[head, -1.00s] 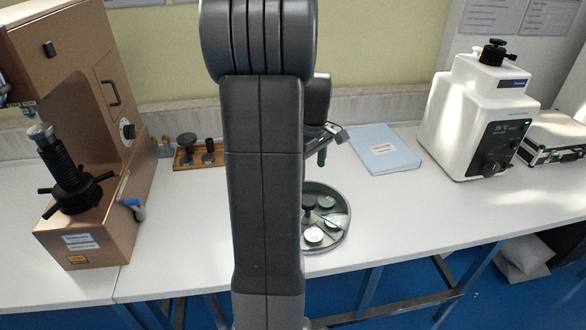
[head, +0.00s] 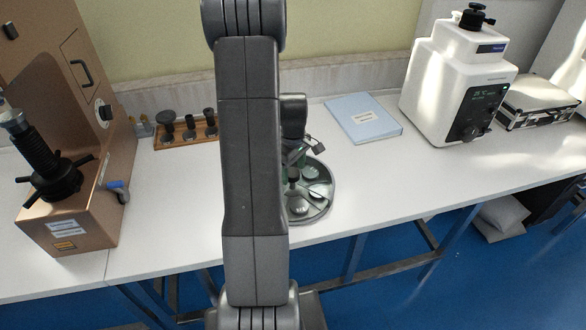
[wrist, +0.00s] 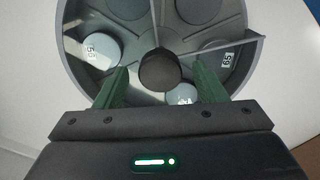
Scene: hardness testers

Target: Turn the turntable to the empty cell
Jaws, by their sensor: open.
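The turntable (head: 331,192) is a round grey dish split into cells, partly hidden behind my arm in the head view. In the wrist view its grey rim (wrist: 72,60) and a dark round centre knob (wrist: 160,70) show. Darker round shapes lie in the upper cells. My gripper (wrist: 160,80) is open, its green fingers on either side of the knob with gaps. Whether they are down at knob height is unclear.
A brown hardness tester (head: 70,225) stands at left, with a wooden rack of dark parts (head: 187,138) beside it. A blue folder (head: 362,118) lies behind the turntable. A white tester (head: 455,95) and silver case (head: 540,100) stand at right. The bench front is clear.

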